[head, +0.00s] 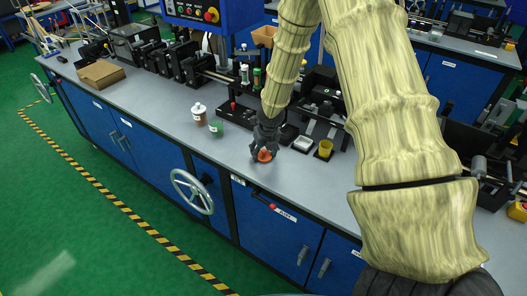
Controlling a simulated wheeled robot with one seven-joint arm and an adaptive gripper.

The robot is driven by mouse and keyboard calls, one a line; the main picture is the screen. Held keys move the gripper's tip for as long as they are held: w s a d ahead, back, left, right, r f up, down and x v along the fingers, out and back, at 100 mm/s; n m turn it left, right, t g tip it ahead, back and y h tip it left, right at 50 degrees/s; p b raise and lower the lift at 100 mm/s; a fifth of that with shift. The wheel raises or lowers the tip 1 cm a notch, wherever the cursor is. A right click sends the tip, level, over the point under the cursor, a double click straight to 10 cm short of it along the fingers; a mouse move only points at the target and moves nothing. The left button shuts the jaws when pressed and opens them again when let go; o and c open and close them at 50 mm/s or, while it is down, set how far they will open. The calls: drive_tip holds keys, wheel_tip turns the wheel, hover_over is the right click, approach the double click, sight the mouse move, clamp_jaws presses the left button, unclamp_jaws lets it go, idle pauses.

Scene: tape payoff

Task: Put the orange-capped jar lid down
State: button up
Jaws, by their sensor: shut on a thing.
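My gripper (264,149) points down just above or at the grey bench top, near its front edge. It is shut on an orange-capped jar lid (264,156), which shows between the fingertips. I cannot tell whether the lid touches the bench. The upper part of the lid is partly hidden by the fingers. A small jar with green contents (216,129) and a white-capped jar with brown contents (199,114) stand to the left of the gripper.
Black machine units (178,68) line the back. The bench top (160,105) between is clear. A handwheel (192,191) juts from the front.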

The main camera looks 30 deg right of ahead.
sight(267, 161)
drive_tip(key=shift+f, duration=0.1)
drive_tip(key=o, duration=0.8)
drive_tip(key=shift+o, duration=0.2)
drive_tip(key=v, duration=1.2)
idle(0.5)
